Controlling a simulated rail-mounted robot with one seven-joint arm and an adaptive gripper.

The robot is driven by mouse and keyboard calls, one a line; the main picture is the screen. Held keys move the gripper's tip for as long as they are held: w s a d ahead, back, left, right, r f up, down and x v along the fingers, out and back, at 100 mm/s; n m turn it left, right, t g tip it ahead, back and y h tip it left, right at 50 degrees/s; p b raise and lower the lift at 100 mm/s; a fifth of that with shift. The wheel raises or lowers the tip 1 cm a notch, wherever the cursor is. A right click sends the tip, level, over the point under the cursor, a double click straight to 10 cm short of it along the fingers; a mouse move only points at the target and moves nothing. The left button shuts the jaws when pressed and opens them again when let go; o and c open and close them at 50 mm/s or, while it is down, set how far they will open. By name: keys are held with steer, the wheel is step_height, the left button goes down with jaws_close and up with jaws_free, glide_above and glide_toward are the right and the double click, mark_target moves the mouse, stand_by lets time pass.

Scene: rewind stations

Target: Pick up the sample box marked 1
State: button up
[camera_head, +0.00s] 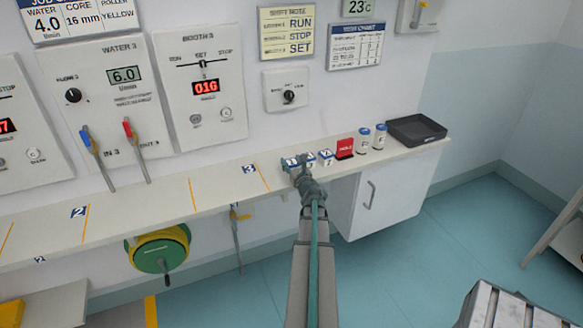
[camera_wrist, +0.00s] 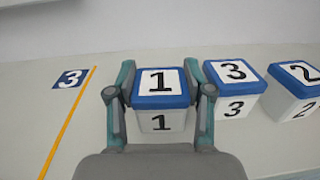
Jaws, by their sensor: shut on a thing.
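The sample box marked 1 (camera_wrist: 161,88) has a blue lid and a white body, with a black 1 on the lid and on the front. In the wrist view it stands upright between the two fingers of my gripper (camera_wrist: 160,98), which are shut on its sides. In the head view my gripper (camera_head: 305,180) is at the shelf, and the box marked 1 (camera_head: 290,163) is partly hidden by it. It appears to be on the shelf; I cannot tell whether it is lifted.
Boxes marked 3 (camera_wrist: 233,84) and 2 (camera_wrist: 297,90) stand close on the right. A red sign (camera_head: 345,149), two small jars (camera_head: 363,139) and a black tray (camera_head: 416,130) are farther right on the shelf (camera_head: 225,190). The shelf left of the box is clear.

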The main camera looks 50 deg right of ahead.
steer(key=shift+r+p, duration=0.55)
steer(key=shift+r, duration=0.3)
steer(key=s+a+r+p, duration=0.8)
steer(key=a+r, duration=0.1)
steer(key=r, duration=0.2)
steer(key=shift+a, duration=0.15)
steer(key=s+p, duration=0.1)
steer(key=p, duration=0.3)
steer(key=shift+a+r+p, duration=0.25)
steer(key=shift+a+p, duration=0.1)
steer(key=shift+a, duration=0.05)
steer(key=shift+s+a+f+p, duration=0.15)
steer(key=shift+p, duration=0.45)
